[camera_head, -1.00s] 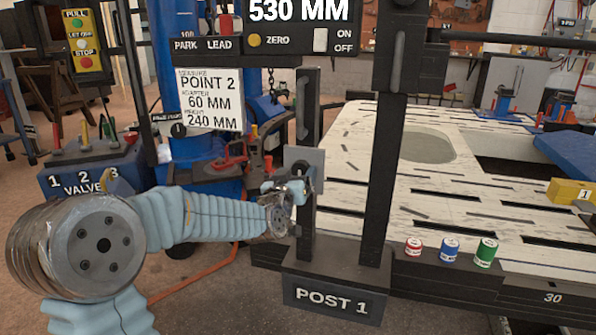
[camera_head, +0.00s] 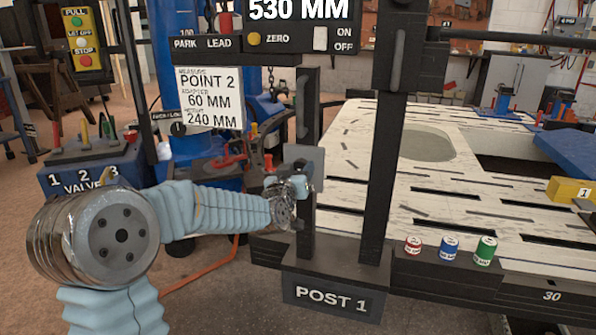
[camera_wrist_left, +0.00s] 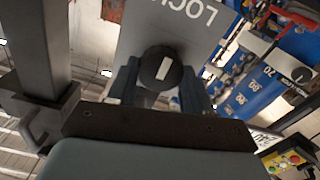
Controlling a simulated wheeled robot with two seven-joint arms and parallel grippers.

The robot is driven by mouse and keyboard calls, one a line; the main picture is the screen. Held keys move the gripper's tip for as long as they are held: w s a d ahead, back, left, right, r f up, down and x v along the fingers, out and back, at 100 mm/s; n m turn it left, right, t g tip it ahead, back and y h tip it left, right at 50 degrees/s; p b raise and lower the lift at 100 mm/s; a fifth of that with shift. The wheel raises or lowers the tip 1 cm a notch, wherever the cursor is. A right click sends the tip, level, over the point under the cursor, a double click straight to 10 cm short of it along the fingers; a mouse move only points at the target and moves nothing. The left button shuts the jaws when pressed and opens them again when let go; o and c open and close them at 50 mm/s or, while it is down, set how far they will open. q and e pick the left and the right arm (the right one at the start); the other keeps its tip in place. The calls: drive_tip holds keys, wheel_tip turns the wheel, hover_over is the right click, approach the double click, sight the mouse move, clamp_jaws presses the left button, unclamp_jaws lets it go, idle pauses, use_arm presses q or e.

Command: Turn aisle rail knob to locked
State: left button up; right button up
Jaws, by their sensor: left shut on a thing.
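The aisle rail knob (camera_wrist_left: 161,68) is a round black knob with a white pointer mark, set on a grey plate (camera_wrist_left: 185,25) in the left wrist view. Part of a "LOCK" label shows on the plate, cut off by the picture's top edge. My left gripper (camera_wrist_left: 160,85) has one finger on each side of the knob and is shut on it. The white mark stands nearly upright in that view, leaning slightly right. In the head view my left gripper (camera_head: 302,186) is at the grey plate (camera_head: 318,165) on the POST 1 stand; the knob is hidden there. My right gripper is not in view.
The POST 1 base (camera_head: 330,265) and its dark upright (camera_head: 382,170) stand right of my gripper. Red, blue (camera_head: 449,248) and green cans sit on a ledge beside it. The valve box (camera_head: 90,175) is at the left. A white slotted frame bench (camera_head: 400,185) lies behind.

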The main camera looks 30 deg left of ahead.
use_arm(q)
drive_tip(key=m, duration=0.4)
drive_tip(key=shift+d, duration=0.1)
drive_tip(key=m, duration=0.4)
drive_tip(key=shift+m, duration=0.3)
drive_tip(key=shift+d+f+m+p, duration=0.15)
drive_tip(key=shift+m+p, duration=0.45)
drive_tip(key=shift+m, duration=1.65)
drive_tip(key=shift+f+m+p, duration=0.1)
drive_tip(key=shift+m+p, duration=0.45)
drive_tip(key=shift+m, duration=1.7)
drive_tip(key=o, duration=1)
drive_tip(key=shift+o, duration=0.2)
drive_tip(key=shift+s, duration=0.1)
